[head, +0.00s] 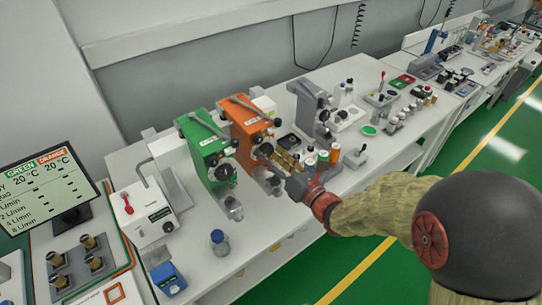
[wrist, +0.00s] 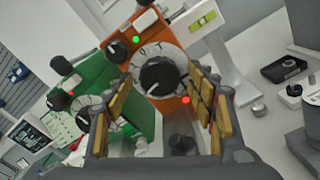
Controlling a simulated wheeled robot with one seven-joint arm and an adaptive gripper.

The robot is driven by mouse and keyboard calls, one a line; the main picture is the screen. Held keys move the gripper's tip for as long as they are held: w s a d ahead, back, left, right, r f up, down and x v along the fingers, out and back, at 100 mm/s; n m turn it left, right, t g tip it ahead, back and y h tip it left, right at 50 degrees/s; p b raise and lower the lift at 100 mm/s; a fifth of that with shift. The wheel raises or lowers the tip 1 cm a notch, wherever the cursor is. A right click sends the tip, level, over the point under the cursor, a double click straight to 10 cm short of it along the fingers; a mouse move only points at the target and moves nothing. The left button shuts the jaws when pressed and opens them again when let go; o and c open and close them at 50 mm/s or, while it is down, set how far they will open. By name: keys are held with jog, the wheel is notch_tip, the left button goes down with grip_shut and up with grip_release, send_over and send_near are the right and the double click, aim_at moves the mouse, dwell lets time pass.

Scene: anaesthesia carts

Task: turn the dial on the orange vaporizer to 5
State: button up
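The orange vaporizer (head: 245,125) stands on the white bench, right beside the green vaporizer (head: 203,150). In the wrist view the orange vaporizer (wrist: 185,107) faces me with its dial (wrist: 160,76), a white numbered ring around a black knob. I cannot read clearly which number is at the mark. My gripper (wrist: 160,105) is open, its gold-padded fingers spread to the left and right of the dial, with nothing visibly held. In the head view my gripper (head: 280,165) is in front of the orange vaporizer, and the arm hides part of that area.
A screen (head: 45,190) headed GREEN and ORANGE stands at the left. A grey device (head: 312,110) and small jars stand right of the orange vaporizer. A blue-capped bottle (head: 220,241) stands near the bench front. The green vaporizer's dial (wrist: 88,112) is close to my left finger.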

jog(key=c, duration=1)
jog(key=n+b, duration=0.4)
jog(key=shift+f+n+h, duration=0.15)
jog(key=shift+n+h, duration=0.15)
jog(key=n+b, duration=0.4)
jog(key=b, duration=0.1)
jog(key=shift+s+f, duration=0.1)
jog(key=n+b, duration=0.2)
jog(key=b, duration=0.1)
jog(key=shift+n, duration=0.4)
jog(key=shift+a+r+n+t+b, duration=0.15)
jog(key=shift+n+b, duration=0.35)
jog(key=shift+n, duration=0.3)
jog(key=shift+d+r+n+t+b, duration=0.15)
jog(key=shift+n+b, duration=0.3)
jog(key=shift+n, duration=0.35)
jog(key=shift+a+f, duration=0.1)
